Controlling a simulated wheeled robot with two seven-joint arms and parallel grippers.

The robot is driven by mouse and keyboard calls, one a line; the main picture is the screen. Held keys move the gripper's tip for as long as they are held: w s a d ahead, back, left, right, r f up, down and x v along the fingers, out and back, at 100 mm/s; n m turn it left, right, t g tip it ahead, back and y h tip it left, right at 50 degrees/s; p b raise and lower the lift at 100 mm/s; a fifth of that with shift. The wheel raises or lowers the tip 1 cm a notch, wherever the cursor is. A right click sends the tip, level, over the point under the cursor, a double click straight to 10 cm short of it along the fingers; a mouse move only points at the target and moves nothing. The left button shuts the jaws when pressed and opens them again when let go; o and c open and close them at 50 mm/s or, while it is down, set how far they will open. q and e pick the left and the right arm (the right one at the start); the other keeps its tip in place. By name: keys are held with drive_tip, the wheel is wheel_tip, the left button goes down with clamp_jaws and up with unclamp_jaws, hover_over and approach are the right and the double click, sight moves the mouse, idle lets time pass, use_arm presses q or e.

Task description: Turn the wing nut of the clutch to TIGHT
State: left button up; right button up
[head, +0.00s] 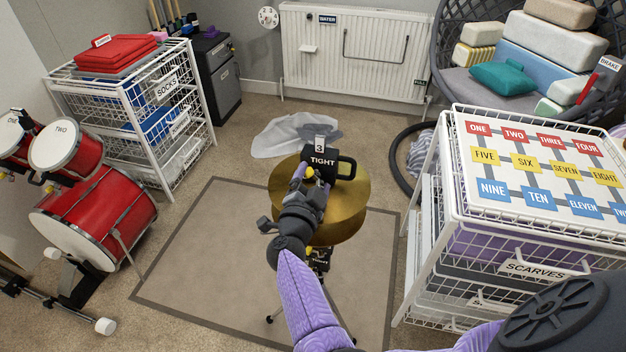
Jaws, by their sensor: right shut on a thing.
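A brass cymbal pair (350,212) sits on a stand over the mat. Above it is a black clutch block (345,168) with a "TIGHT" label (322,161) and a small white "3" tag (319,145). My right gripper (309,180) is at the left side of this block, shut on a small yellow part that appears to be the wing nut (310,172). The fingers hide most of it, so its angle cannot be told. My left gripper is not in view.
Red drums (95,215) stand at the left, near a white wire rack (185,85). Another wire rack (437,160) with a numbered board stands at the right. A clear plastic sheet (285,137) lies behind the cymbals. The mat (200,265) is bare at left.

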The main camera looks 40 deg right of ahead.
drive_tip(key=m, duration=0.5)
drive_tip(key=shift+f, duration=0.1)
drive_tip(key=shift+m+b, duration=0.3)
drive_tip(key=shift+m, duration=0.8)
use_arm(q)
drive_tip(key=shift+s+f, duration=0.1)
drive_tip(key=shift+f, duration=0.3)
use_arm(e)
drive_tip(key=shift+m, duration=0.6)
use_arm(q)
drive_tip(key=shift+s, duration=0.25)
use_arm(e)
drive_tip(key=o, duration=1)
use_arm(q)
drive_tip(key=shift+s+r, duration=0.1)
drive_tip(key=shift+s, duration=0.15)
use_arm(e)
drive_tip(key=shift+o, duration=0.2)
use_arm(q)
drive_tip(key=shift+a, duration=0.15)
use_arm(e)
drive_tip(key=shift+a, duration=0.1)
